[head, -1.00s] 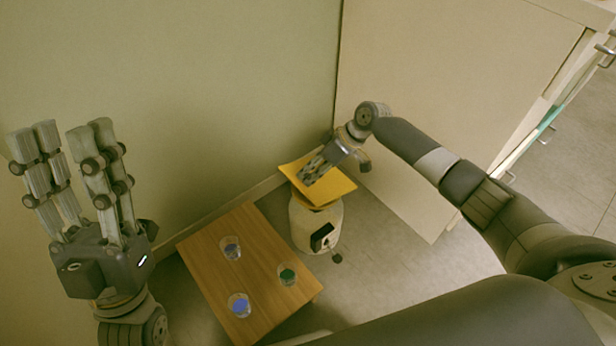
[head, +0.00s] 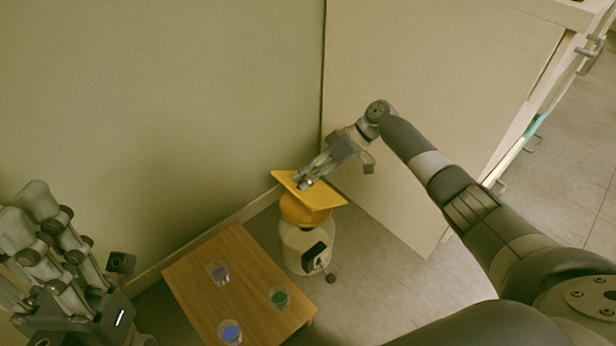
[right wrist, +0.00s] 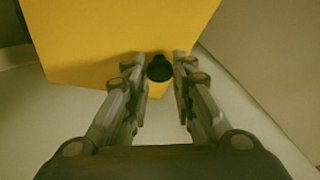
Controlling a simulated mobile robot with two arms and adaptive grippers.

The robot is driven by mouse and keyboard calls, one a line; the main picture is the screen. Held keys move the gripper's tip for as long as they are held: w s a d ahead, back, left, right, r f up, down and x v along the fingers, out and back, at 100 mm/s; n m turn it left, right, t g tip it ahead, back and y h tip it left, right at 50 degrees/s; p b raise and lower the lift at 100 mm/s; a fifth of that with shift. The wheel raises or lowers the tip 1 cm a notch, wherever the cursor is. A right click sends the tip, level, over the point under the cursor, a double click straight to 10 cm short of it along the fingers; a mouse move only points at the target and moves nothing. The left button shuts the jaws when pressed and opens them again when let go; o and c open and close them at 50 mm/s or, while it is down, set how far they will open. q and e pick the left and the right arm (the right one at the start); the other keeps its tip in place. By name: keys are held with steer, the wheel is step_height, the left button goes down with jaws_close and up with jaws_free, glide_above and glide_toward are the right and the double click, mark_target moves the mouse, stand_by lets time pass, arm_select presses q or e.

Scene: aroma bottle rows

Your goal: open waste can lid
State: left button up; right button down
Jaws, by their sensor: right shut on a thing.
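The waste can (head: 292,250) is a rounded white body with a dark patch on its front, standing on the floor. Its square yellow lid (head: 330,198) sits tilted above it, with a rounded orange-yellow part (head: 300,211) between lid and body. My right gripper (head: 302,182) is shut on the dark lid knob (right wrist: 159,68), which shows between the fingertips in the right wrist view. The yellow lid (right wrist: 120,35) fills the top there. My left gripper (head: 28,215) is at the lower left, open and empty, partly cut off by the frame, away from the can.
A low wooden table (head: 245,268) stands left of the can. It bears a blue cup (head: 231,332), another bluish cup (head: 219,272) and a green cup (head: 279,297). Walls close in the corner behind the can. A pale panel (head: 430,110) stands at the right.

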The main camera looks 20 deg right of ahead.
steer(key=c, duration=1.3)
jaws_free()
steer(key=shift+c, duration=0.2)
steer(key=shift+d+r, duration=0.1)
steer(key=w+v, duration=0.1)
steer(key=v, duration=1)
steer(key=shift+s+d+r, duration=0.25)
steer(key=shift+s+d, duration=0.05)
steer(key=shift+s, duration=0.2)
